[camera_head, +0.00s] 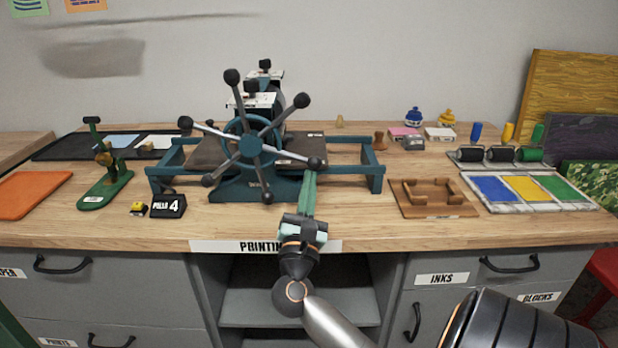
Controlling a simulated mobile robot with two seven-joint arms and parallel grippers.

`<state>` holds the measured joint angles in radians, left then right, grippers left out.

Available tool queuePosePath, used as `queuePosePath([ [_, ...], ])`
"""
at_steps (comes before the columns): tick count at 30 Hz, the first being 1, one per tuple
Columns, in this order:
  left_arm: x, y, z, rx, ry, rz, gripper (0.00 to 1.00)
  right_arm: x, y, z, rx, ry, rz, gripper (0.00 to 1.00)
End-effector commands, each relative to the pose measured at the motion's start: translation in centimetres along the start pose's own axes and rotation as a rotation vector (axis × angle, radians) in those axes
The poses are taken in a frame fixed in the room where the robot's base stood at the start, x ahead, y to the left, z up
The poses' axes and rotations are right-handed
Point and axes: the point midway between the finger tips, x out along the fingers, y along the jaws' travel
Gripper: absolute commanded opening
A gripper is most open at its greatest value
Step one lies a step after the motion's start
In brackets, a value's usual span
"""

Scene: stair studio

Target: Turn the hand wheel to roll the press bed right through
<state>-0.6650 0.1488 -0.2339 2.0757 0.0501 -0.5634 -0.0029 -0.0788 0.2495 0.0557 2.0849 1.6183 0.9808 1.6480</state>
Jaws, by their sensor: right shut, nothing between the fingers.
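The press (258,187) stands on the wooden bench, with a teal frame and a dark flat bed (209,154) showing on both sides of the roller housing. Its hand wheel (251,146) faces me, with a teal rim and several metal spokes ending in black knobs. My right gripper (310,175) reaches up from below, its green fingers shut and empty. The fingertips are just below the lower-right knob (315,163); I cannot tell whether they touch it. The wheel hides part of the bed and rollers. My left gripper is out of view.
A "PULLS 4" sign (168,206) and a green stand (105,191) are left of the press. A wooden jig (433,211) and an ink tray (527,205) are to the right. The bench front around my right arm is clear.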

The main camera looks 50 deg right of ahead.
Motion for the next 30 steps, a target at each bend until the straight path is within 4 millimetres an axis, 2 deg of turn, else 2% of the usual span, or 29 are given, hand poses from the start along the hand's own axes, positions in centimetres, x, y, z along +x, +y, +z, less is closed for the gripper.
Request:
queuePosePath([
  [22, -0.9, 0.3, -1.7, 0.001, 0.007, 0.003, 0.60, 0.7, 0.0, 1.6, -0.104, -0.005, 0.048, 0.00],
  [30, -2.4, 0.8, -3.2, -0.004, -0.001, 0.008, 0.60, 1.5, 0.2, 3.5, -0.218, -0.005, 0.102, 0.00],
])
